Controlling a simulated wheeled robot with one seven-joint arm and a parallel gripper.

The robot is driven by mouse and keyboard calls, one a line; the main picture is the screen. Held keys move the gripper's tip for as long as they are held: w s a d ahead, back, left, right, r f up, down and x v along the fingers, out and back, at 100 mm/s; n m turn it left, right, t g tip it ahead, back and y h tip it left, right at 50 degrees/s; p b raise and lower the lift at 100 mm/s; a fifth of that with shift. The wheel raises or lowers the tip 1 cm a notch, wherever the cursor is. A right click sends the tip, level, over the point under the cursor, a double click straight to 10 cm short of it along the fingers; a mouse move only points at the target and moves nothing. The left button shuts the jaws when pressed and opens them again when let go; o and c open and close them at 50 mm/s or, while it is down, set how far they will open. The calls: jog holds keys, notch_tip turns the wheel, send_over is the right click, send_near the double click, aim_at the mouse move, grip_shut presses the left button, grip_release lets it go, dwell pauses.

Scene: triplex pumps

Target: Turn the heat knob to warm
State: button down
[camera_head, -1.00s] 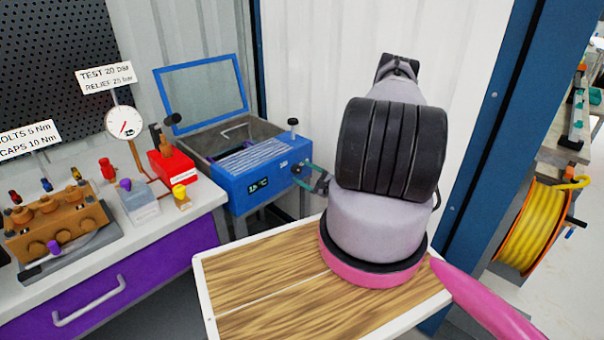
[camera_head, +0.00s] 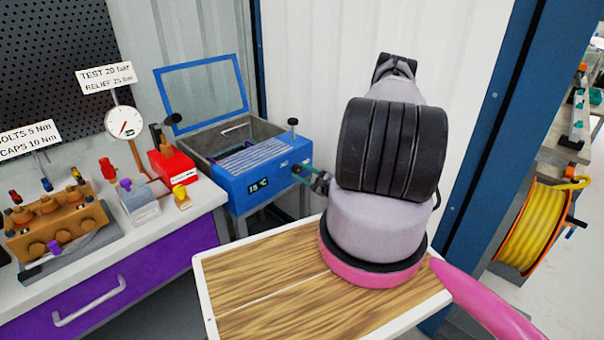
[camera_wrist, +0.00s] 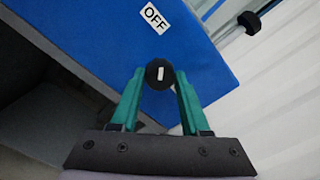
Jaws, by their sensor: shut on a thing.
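The heat knob (camera_wrist: 159,74) is a round black knob with a white mark on the box's blue face, seen in the wrist view. An OFF label (camera_wrist: 154,17) sits above it. My gripper (camera_wrist: 160,84) has green fingers, one on each side of the knob, and is shut on it. In the head view my gripper (camera_head: 302,174) reaches the box's right front, and the knob is hidden there.
A wood-topped surface (camera_head: 260,285) lies in front, below my arm. The white bench with a purple drawer (camera_head: 130,285) at left holds a pump block (camera_head: 60,225), a gauge (camera_head: 123,122) and a red box (camera_head: 172,166). A blue post and yellow hose reel (camera_head: 528,225) stand at right.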

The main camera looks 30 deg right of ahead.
jog(key=m, duration=0.6)
jog(key=shift+m, duration=0.3)
jog(key=m, duration=1.2)
jog(key=shift+m, duration=0.3)
jog(key=m, duration=0.6)
jog(key=shift+d+m, duration=0.1)
jog(key=shift+m, duration=0.3)
jog(key=shift+c, duration=1.9)
grip_release()
jog(key=v, duration=1)
jog(key=shift+s, duration=0.35)
